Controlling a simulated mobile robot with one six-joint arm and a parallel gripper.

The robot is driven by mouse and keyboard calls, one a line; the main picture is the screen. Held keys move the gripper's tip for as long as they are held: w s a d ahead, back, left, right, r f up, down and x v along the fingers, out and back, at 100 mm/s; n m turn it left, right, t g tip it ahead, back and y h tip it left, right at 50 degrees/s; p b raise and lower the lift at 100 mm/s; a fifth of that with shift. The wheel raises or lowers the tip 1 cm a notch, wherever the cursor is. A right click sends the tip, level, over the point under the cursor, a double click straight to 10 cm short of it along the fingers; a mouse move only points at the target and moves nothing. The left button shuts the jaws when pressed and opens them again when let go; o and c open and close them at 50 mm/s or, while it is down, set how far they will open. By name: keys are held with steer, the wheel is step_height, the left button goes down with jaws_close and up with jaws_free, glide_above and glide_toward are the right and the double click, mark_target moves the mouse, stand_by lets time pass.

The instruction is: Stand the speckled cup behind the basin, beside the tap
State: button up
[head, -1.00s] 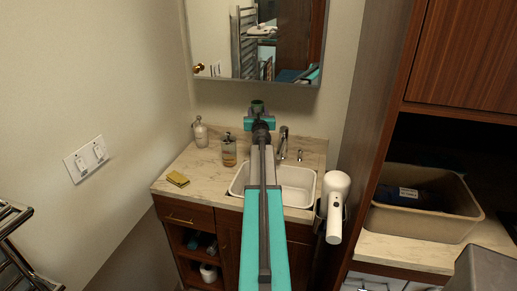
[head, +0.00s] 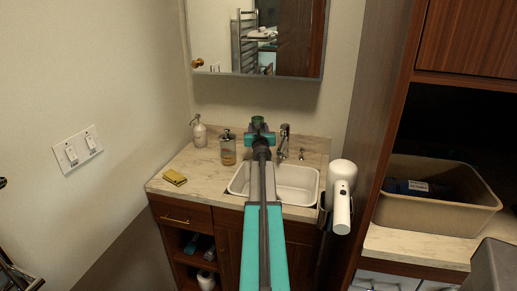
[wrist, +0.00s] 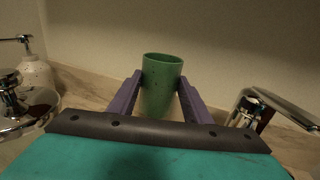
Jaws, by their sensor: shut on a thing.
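The speckled cup is green with dark specks and stands upright between the fingers of my gripper (wrist: 160,100) in the wrist view, where the cup (wrist: 161,72) shows its open rim. In the head view the cup (head: 257,120) shows just beyond my gripper (head: 257,130), over the back of the counter. My gripper is shut on it. The basin (head: 297,187) is white and lies partly hidden under my arm. The tap (head: 284,140) stands behind the basin, right of the cup; it also shows at the right in the wrist view (wrist: 282,104). Whether the cup touches the counter is unclear.
A glass soap dispenser (head: 228,150) and a white pump bottle (head: 199,132) stand left of the basin. A yellow sponge (head: 174,177) lies front left. A white hair dryer (head: 341,195) hangs at the right.

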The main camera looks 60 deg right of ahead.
steer(key=shift+f+b, duration=1.55)
steer(key=shift+f, duration=0.45)
steer(key=shift+f+b, duration=1.75)
steer(key=shift+f, duration=0.15)
steer(key=shift+f, duration=0.15)
steer(key=o, duration=1.2)
steer(key=shift+c, duration=0.2)
steer(key=shift+r, duration=0.2)
steer(key=v, duration=1.2)
